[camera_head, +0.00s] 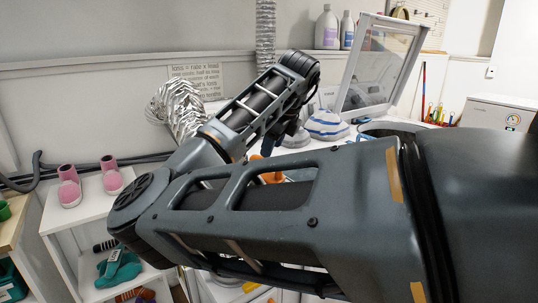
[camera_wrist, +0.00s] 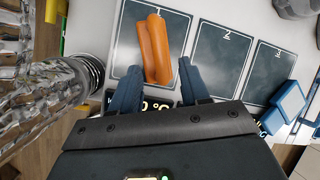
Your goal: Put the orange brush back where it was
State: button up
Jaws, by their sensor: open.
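The orange brush (camera_wrist: 152,42) lies on a dark panel marked 1 (camera_wrist: 126,22) in the wrist view. It looks like two long orange parts side by side. My gripper (camera_wrist: 159,68) is open, with its two dark blue fingers apart. The near end of the brush shows between the fingertips; I cannot tell whether they touch it. In the head view my arm hides most of this area, and an orange patch (camera_head: 272,177) shows through a gap in it; I cannot tell if it is the brush.
Dark panels marked 2 (camera_wrist: 220,45) and 3 (camera_wrist: 268,72) lie to the right. A blue block-like object (camera_wrist: 290,101) is near the right edge. A silvery flexible duct (camera_wrist: 45,90) stands close on the left. In the head view, pink shoes (camera_head: 69,188) stand on a white shelf.

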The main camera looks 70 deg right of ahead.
jog(key=v, duration=0.7)
